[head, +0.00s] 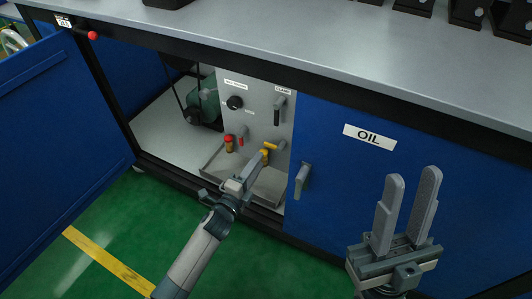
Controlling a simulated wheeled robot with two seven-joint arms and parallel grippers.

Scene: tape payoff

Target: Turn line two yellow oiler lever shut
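A yellow lever (273,147) sticks out sideways near the foot of the grey panel (258,100) inside the open cabinet, with a yellow part just below its left end. My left gripper (262,157) reaches into the cabinet, with its fingertips at or just below the lever's left end. I cannot tell whether they touch it, and its fingers overlap in this view, so its opening is unclear. My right gripper (408,199) points upward in front of the cabinet's blue OIL door. Its fingers stand apart with nothing between them.
The panel also carries a black knob (234,102), a dark clamp lever (278,110), a red lever (242,134) and a red-and-yellow fitting (229,144). A grey tray (213,169) lies below. A blue door (60,150) stands open at left; the OIL door (400,170) is closed.

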